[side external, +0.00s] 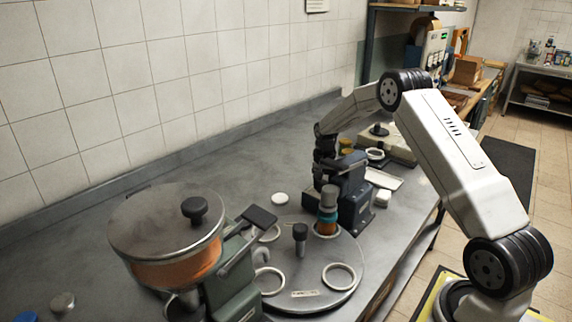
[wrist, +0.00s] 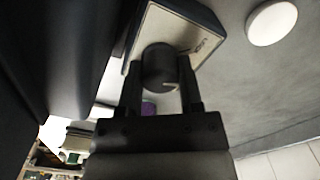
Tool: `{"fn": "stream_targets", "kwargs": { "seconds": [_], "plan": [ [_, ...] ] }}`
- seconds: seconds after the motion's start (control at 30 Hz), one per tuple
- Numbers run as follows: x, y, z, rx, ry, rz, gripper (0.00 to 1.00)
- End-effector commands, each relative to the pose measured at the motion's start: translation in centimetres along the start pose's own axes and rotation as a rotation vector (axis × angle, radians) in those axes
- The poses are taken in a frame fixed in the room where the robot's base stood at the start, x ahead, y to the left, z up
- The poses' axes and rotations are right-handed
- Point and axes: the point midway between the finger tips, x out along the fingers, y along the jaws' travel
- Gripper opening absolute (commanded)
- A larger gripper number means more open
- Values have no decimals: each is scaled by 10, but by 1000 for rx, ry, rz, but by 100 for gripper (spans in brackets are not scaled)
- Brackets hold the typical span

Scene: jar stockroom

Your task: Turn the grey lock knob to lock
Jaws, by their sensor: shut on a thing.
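In the wrist view the lock knob (wrist: 159,66) is a dark grey round knob with a pale mark on its rim. It sits on a light plate (wrist: 184,28) with small lettering, on a dark housing. My gripper (wrist: 162,85) has one finger on each side of the knob and is shut on it. In the side view my gripper (side external: 326,168) is at the blue-grey machine (side external: 352,186) behind the round turntable. The knob cannot be made out there. A jar with orange contents (side external: 326,228) and a grey-green top stands at the machine's front.
The grey turntable (side external: 313,302) carries white rings and a black central post (side external: 300,238). A hopper with an orange band (side external: 178,270) stands at left. A white disc (side external: 280,199) lies on the bench and also shows in the wrist view (wrist: 272,22).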

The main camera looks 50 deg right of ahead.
Motion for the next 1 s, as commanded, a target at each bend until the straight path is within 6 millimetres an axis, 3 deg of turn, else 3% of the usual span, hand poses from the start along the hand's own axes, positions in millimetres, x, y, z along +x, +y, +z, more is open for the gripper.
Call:
{"fn": "stream_targets", "kwargs": {
  "seconds": [0.27,0.6,0.63,0.73,1.0],
  "plan": [
    [0,0,-1,-153,2,-1,0],
    [0,0,-1,-168,3,-1,0],
    [0,0,-1,-167,3,-1,49],
    [0,0,-1,-167,3,-1,81],
    [0,0,0,-166,1,0,81]
  ]
}}
